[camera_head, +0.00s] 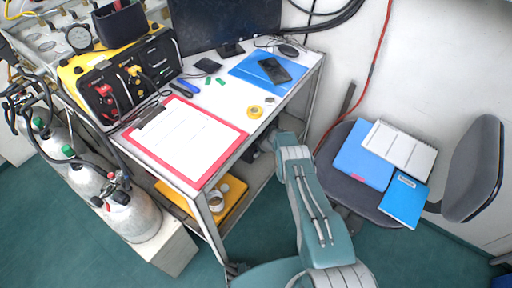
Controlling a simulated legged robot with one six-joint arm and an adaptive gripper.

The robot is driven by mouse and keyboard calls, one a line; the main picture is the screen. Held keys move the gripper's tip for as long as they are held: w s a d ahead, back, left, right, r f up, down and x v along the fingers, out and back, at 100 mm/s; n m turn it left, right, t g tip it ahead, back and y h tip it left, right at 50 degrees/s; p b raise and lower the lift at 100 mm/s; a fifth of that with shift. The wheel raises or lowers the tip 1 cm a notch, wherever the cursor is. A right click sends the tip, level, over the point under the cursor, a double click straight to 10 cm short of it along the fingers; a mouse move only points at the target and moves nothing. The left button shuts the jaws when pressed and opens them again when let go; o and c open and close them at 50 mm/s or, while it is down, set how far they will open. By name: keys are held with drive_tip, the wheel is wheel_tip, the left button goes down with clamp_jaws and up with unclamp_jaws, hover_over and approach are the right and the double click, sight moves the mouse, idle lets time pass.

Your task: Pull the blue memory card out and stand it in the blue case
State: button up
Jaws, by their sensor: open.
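A small blue object (185,87) lies on the white table top, left of the middle, but I cannot tell whether it is the card, the case or something else. I cannot make out a blue memory card or a standing blue case for certain. My teal arm reaches up from the bottom of the picture. At its far end my gripper (262,143) shows as a small dark shape by the table's right edge, partly hidden by the arm. It is open and appears empty, apart from the things on the table.
The table (226,98) holds a red clipboard (187,138), yellow tape (255,111), a blue folder (258,69) with a dark phone (274,70), and a monitor (225,22). Left stand gas cylinders (132,215) and a yellow-black panel (130,78). Right is a chair (474,168) with folders.

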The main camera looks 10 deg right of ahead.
drive_tip(key=shift+d+f, duration=0.15)
drive_tip(key=c, duration=0.7)
drive_tip(key=shift+a, duration=0.2)
clamp_jaws()
drive_tip(key=shift+s+d, duration=1.25)
drive_tip(key=shift+d, duration=0.05)
idle(0.8)
